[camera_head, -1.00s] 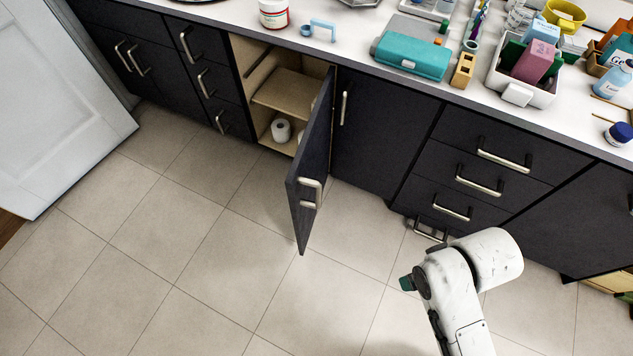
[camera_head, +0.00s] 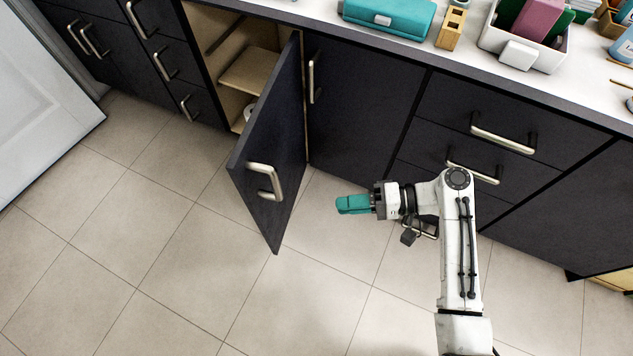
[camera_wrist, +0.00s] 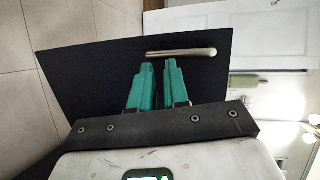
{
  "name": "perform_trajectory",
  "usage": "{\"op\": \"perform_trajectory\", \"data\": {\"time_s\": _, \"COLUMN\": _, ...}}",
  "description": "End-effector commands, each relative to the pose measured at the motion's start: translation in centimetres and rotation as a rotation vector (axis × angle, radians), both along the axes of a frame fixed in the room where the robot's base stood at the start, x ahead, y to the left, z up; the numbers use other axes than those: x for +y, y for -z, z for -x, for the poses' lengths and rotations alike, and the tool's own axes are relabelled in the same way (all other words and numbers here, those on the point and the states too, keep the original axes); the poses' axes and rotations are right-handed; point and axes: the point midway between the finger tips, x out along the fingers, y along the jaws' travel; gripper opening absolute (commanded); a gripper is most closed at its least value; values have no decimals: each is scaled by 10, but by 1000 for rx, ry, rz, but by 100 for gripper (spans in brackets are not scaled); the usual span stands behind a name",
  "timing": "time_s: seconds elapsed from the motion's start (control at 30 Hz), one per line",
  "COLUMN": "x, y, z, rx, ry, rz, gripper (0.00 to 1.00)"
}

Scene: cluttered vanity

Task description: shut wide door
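The wide dark cabinet door (camera_head: 272,150) stands open, swung out into the room, with a silver bar handle (camera_head: 265,182) on its outer face. Behind it is the wooden cabinet interior (camera_head: 250,72). My gripper (camera_head: 340,204), with teal fingers, is to the right of the door, apart from it, above the floor. In the wrist view the two fingers (camera_wrist: 158,68) point at the dark door panel (camera_wrist: 90,75), and its handle (camera_wrist: 181,52) lies just beyond the tips. A narrow gap shows between the fingers, with nothing held.
A closed cabinet door (camera_head: 360,110) adjoins the opening on the right, and closed drawers (camera_head: 480,150) stand farther right. The counter carries a teal case (camera_head: 388,17) and a white bin (camera_head: 525,45). A white door (camera_head: 40,110) stands at the left. The tiled floor (camera_head: 170,260) is clear.

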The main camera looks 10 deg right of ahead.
Motion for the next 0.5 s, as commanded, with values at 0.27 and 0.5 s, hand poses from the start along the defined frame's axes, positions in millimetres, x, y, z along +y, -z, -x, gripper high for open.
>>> {"op": "perform_trajectory", "data": {"time_s": 0.27, "x": -4, "y": -17, "z": -32, "rx": -46, "ry": 40, "rz": -219, "gripper": 0}}
{"op": "perform_trajectory", "data": {"time_s": 0.5, "x": 23, "y": -19, "z": -40, "rx": -46, "ry": 37, "rz": -223, "gripper": 0}}
